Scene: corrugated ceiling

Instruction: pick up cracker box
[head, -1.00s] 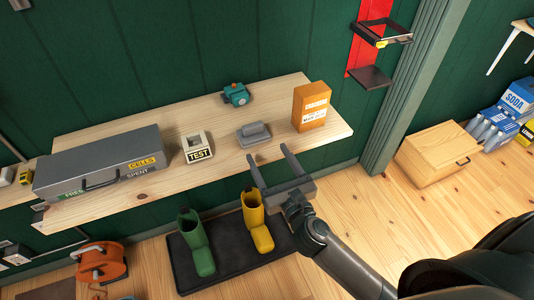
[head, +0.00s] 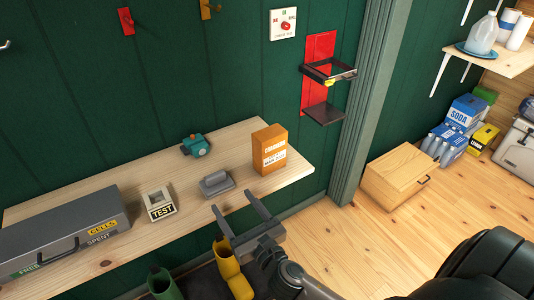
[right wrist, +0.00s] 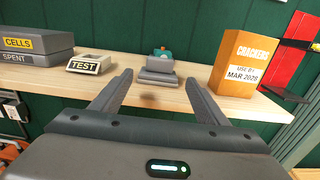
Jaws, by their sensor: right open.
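The orange cracker box (head: 270,150) stands upright near the right end of the wooden wall shelf (head: 90,214). In the right wrist view the cracker box (right wrist: 241,62) is at the right, with "CRACKERS" and a white date label on its front. My right gripper (head: 234,212) is open and empty at the shelf's front edge, in front and to the left of the box and apart from it. In the right wrist view its two fingers (right wrist: 160,85) point toward the shelf, with the box beyond the right finger. My left gripper does not show.
A grey object (head: 217,184), a teal item (head: 196,145), a TEST block (head: 159,203) and a grey CELLS case (head: 62,232) share the shelf. A black bracket (head: 323,113) on a red panel hangs right of the box. Green and yellow boots (head: 231,268) stand below.

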